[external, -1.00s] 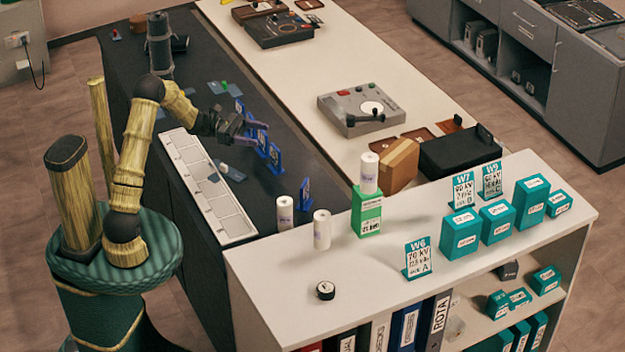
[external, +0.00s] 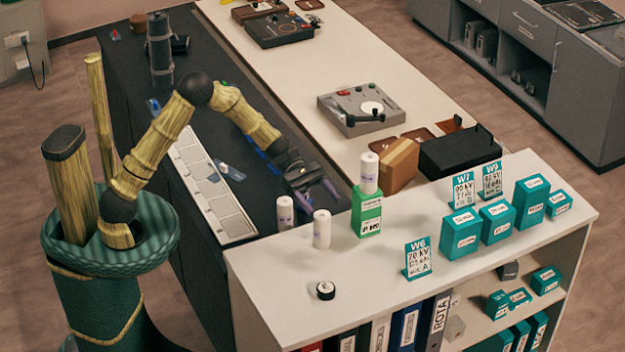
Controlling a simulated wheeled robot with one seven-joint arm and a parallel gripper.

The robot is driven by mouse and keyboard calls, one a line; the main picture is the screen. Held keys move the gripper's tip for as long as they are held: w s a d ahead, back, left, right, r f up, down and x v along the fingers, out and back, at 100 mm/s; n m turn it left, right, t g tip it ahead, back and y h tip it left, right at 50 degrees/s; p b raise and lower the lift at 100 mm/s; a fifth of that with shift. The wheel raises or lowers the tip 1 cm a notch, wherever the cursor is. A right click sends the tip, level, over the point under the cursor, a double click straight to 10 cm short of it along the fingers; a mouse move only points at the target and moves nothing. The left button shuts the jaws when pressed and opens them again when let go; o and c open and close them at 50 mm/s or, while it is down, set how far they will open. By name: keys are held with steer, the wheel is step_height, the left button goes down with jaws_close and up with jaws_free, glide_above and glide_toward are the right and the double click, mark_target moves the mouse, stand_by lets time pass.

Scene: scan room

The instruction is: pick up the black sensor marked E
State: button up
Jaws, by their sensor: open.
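I cannot make out a black sensor with a readable E. A small dark round piece with a pale top (external: 325,290) lies on the white shelf top, and no letter is legible on it. My gripper (external: 320,192) is open, over the near end of the dark counter (external: 215,105), beyond two white rolls (external: 285,212). Nothing shows between its fingers. My forearm and gripper hide most of the blue stands on the counter, and whatever lies directly under the gripper is hidden.
A green box (external: 366,215) with a white roll on top stands right of the gripper, with a brown box (external: 398,165) behind it. Teal sign W6 (external: 418,258) and several teal boxes (external: 461,233) stand on the shelf top. A white segmented tray (external: 212,190) lies left.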

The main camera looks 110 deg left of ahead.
steer(key=w+d+m+g+h+p, duration=0.1)
steer(key=w+d+m+g, duration=0.15)
steer(key=d, duration=0.55)
steer(key=w+d+m+g+h+p, duration=0.1)
steer(key=w+d, duration=0.2)
steer(key=d, duration=0.4)
glide_above(324, 285)
steer(key=s+a, duration=0.2)
steer(key=a, duration=0.1)
step_height(324, 285, down, 5)
steer(key=shift+n+t, duration=0.25)
steer(key=shift+n, duration=0.1)
steer(key=shift+s+f+p, duration=0.15)
steer(key=shift+f+p, duration=0.3)
steer(key=shift+f, duration=2.4)
steer(key=shift+f, duration=0.15)
steer(key=shift+f, duration=0.35)
steer(key=p+x, duration=0.1)
steer(key=x, duration=0.4)
steer(key=shift+f, duration=0.15)
steer(key=c, duration=1.1)
